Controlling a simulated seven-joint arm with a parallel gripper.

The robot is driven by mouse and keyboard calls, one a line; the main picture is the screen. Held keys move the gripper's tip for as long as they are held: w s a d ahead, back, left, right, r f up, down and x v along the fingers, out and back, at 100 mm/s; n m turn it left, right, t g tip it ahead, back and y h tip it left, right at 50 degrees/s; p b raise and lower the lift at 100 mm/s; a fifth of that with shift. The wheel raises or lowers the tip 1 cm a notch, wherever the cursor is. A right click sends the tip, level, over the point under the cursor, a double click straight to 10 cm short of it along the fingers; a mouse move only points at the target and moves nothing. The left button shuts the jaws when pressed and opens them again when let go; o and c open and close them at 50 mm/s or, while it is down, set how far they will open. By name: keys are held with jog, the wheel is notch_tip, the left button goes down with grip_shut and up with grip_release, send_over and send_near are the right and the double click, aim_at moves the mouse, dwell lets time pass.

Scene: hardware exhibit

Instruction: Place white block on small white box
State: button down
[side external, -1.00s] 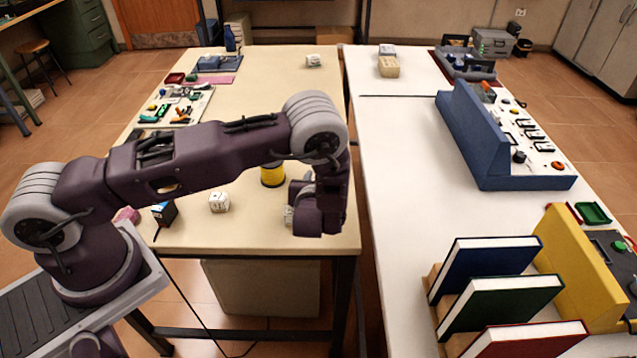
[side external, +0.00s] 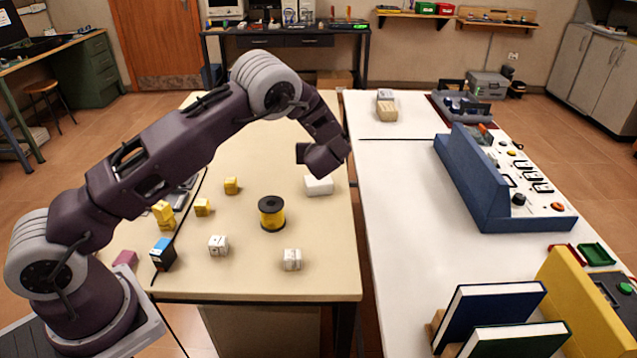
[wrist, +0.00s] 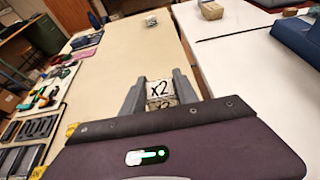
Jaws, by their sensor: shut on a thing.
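My gripper (wrist: 159,92) is shut on a white block (wrist: 158,89) marked "x2", which sits between the two grey fingers in the wrist view. In the side view my gripper's wrist housing is above the right part of the cream table, and its fingers and the held block are hidden there. A plain small white box (side external: 318,186) shows just below my gripper, near the table's right edge. I cannot tell the gap between the held block and the box. Two other marked white blocks stand near the front, one right (side external: 292,259) and one left (side external: 218,245).
A black-and-yellow spool (side external: 271,213) stands left of the box. Several yellow blocks (side external: 202,207) and a blue-and-black block (side external: 163,254) are farther left. A gap separates the cream table from the white table (side external: 395,200) at right.

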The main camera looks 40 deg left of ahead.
aim_at(318, 185)
jog(key=a+f, duration=0.1)
jog(key=f, duration=0.1)
jog(key=w+f, duration=0.1)
jog(key=f, duration=0.2)
jog(key=w+a+f, duration=0.1)
jog(key=f, duration=0.2)
jog(key=shift+a+f, duration=0.25)
jog(key=shift+a, duration=0.05)
jog(key=shift+f, duration=0.2)
jog(key=c, duration=0.9)
grip_release()
jog(key=shift+r, duration=0.1)
